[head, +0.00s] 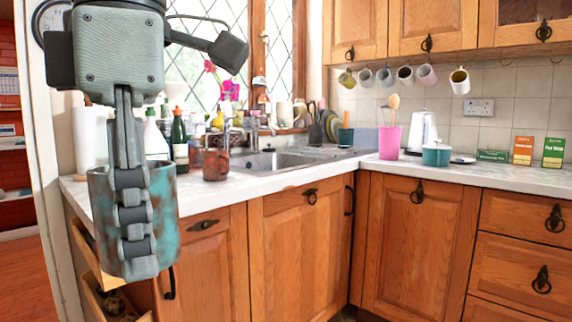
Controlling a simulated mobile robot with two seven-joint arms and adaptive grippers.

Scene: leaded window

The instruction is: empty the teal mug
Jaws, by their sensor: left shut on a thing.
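The teal mug (164,215), with rust-brown patches, hangs in the air in front of the left end of the counter. It looks about upright. My left gripper (136,225) comes down from above and is shut on it, with its jointed finger running down the mug's near side. The finger covers the middle of the mug. I cannot see into the mug, so its contents are hidden. My right gripper is not in view.
A sink (276,160) is set in the counter behind, right of the mug. A rusty-brown mug (215,164), bottles (179,141) and a paper roll (91,139) stand nearby. Below the held mug, drawers (100,278) are open. A pink cup (389,143) stands farther right.

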